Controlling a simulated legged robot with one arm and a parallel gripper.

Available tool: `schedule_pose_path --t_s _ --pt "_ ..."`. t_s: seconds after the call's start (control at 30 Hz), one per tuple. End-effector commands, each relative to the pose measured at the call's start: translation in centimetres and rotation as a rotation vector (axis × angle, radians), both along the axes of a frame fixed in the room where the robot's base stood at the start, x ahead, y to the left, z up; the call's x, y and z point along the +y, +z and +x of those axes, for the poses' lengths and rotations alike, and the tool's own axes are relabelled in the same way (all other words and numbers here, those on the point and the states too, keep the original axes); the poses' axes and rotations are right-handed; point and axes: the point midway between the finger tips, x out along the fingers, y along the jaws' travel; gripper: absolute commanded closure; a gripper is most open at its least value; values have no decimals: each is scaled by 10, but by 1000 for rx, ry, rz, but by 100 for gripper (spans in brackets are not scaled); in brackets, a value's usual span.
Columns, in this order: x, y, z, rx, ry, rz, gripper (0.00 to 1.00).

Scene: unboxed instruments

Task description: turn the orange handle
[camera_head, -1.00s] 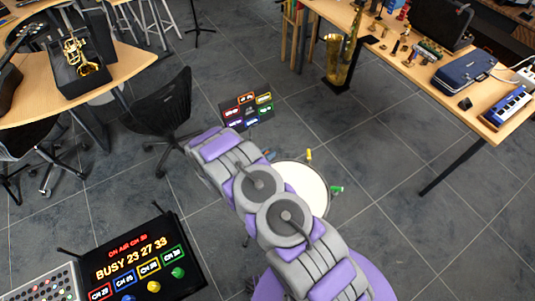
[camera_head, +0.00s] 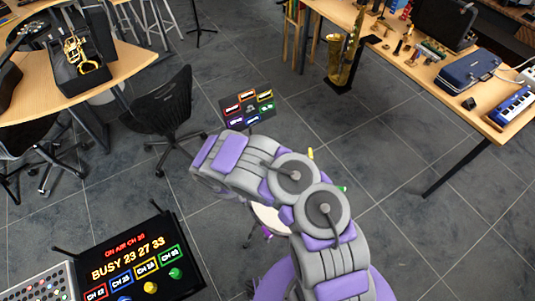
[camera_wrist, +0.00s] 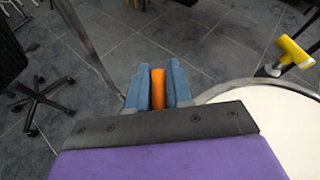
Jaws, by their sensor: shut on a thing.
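The orange handle (camera_wrist: 158,88) stands between the blue fingers of my gripper (camera_wrist: 158,76) in the wrist view. The fingers are close on both sides of it, and my gripper is shut on it. The handle's lower end is hidden behind my wrist. The drum's white head (camera_wrist: 285,115) lies to the right of the handle, and part of it shows under my arm in the head view (camera_head: 268,217). In the head view, my arm hides my gripper and the orange handle.
A yellow handle (camera_wrist: 293,50) sits at the drum's rim, and a green one (camera_head: 345,189) shows beside my arm. A black chair (camera_head: 166,110) stands left. A dark sign panel (camera_head: 248,107) stands behind my arm. A lit console (camera_head: 130,262) is at lower left.

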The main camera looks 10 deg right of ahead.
Motion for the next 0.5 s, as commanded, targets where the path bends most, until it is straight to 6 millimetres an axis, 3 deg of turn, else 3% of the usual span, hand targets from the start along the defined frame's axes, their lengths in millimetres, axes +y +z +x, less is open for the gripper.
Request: schedule_pose_path --t_s 0.5 --pt "3 -2 0 9 214 1 100"
